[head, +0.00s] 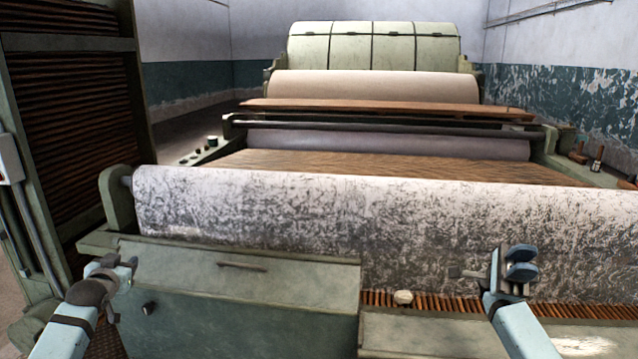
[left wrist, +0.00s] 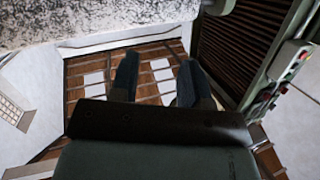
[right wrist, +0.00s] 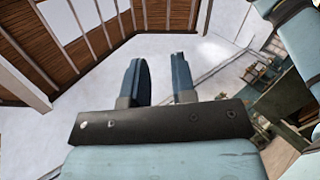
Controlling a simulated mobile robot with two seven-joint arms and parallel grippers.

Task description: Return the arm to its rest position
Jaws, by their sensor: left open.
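My left gripper (head: 128,264) is raised at the lower left of the head view, in front of the green machine's front panel (head: 230,272). In the left wrist view its two dark fingers (left wrist: 156,82) stand apart with nothing between them. My right gripper (head: 520,262) is raised at the lower right of the head view, in front of the worn white roller (head: 380,215). In the right wrist view its two blue fingers (right wrist: 160,80) are parted and empty. Both forearms come up from the bottom of the head view.
A louvred green cabinet (head: 70,110) stands close at the left. A pale lump (head: 403,297) lies by a slatted strip (head: 440,303) between the grippers. A dark knob (head: 149,308) sits on the panel near my left gripper. Several rollers extend behind.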

